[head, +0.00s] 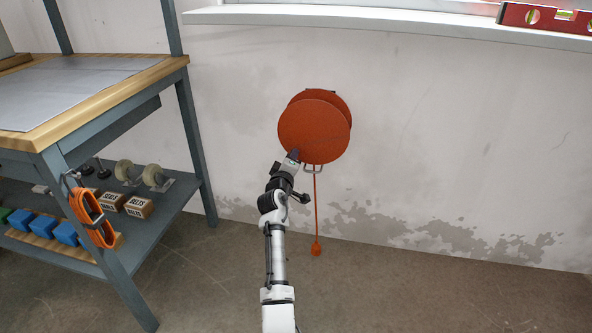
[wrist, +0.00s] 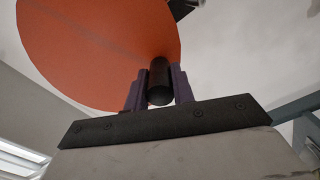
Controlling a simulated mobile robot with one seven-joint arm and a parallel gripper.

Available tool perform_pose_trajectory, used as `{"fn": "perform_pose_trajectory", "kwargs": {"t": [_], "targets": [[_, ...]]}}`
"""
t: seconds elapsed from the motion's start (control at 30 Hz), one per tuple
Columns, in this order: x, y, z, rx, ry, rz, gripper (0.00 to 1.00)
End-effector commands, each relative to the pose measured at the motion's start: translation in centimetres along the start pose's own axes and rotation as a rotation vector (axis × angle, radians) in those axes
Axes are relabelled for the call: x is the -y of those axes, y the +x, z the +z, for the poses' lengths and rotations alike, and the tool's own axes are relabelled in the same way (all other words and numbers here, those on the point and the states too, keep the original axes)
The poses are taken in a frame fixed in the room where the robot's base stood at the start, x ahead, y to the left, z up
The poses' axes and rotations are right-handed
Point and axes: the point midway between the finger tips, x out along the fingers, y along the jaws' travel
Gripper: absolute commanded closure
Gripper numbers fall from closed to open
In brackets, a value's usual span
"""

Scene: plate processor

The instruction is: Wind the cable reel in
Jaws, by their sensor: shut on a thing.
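The orange cable reel (head: 315,128) is mounted on the wall, its round disc facing me. The disc also fills the upper left of the wrist view (wrist: 90,45). An orange cable (head: 316,205) hangs straight down from the reel to an orange end piece (head: 316,249) near the floor. My gripper (head: 293,156) is at the lower left edge of the disc. In the wrist view its purple fingers (wrist: 158,85) are shut on a short black handle (wrist: 159,82) that stands out from the disc near its edge.
A workbench (head: 125,105) with a lower shelf stands to the left, with a coiled orange strap (head: 90,217) on its leg. A white ledge (head: 390,24) runs above the reel, with a red spirit level (head: 545,17) at its right. The floor and wall right of the reel are clear.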

Motion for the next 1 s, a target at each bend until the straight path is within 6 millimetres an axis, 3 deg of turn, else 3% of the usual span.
{"fn": "perform_pose_trajectory", "kwargs": {"t": [0.5,1.0], "targets": [[-2.1,0.0,-3.8,-0.005,0.492,0.004,1.0],[-4.9,0.1,-5.6,-0.003,0.848,0.002,1.0]]}}
